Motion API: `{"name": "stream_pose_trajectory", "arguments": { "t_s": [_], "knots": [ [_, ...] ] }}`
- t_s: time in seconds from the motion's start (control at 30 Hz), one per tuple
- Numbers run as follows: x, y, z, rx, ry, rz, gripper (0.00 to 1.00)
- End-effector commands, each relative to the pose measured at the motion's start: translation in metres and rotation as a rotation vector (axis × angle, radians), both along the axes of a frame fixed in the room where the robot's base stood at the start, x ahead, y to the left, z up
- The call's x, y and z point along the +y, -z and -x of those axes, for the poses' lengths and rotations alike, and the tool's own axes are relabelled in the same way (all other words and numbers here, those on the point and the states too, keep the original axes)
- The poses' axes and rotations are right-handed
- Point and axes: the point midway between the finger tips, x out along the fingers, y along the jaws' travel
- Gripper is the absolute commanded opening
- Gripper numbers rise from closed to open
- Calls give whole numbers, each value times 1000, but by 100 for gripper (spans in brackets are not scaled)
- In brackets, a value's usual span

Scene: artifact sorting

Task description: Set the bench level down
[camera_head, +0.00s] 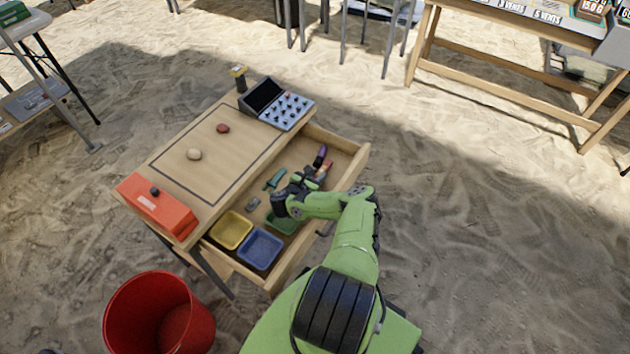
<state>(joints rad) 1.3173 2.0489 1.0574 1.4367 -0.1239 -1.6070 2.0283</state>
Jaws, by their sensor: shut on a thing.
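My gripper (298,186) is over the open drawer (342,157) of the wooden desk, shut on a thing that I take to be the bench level. The gripper's dark body largely hides what is between its fingers, so I cannot make out the level's outline. A small teal-green item (274,180) shows just left of the gripper; I cannot tell whether it is part of the held thing or lies apart in the drawer.
The drawer holds yellow (231,231), blue (260,248) and green (284,222) trays, a grey item (253,203) and a purple item (320,155). The desktop (185,180) bears a red toolbox (158,207), two small stones and a knobbed console (284,108). A red bucket (160,310) stands in front.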

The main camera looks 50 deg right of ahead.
Motion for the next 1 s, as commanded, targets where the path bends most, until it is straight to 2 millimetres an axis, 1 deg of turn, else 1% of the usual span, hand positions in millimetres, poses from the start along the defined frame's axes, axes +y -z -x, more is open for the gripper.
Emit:
{"name": "stream_pose_trajectory", "arguments": {
  "t_s": [0.03, 0.17, 0.3, 0.33, 0.4, 0.5, 0.73, 0.8, 0.87, 0.97, 1.0],
  "knots": [
    [0, 4, 0, 0, -1, 1, 0],
    [0, 1, -1, -1, -1, 1, 0],
    [0, 4, -1, 0, -1, 1, 0],
    [0, 5, -1, 0, -1, 1, 33],
    [0, 4, -1, -1, -2, 1, 43],
    [0, 4, -1, -1, -2, 1, 57],
    [0, 3, -1, -1, -2, 1, 57],
    [0, -1, -1, -2, -1, 1, 57],
    [7, -4, -1, -1, -5, 0, 57],
    [29, -15, 1, 0, -9, -2, 57],
    [39, -20, 1, -1, -8, -1, 57]
  ]
}}
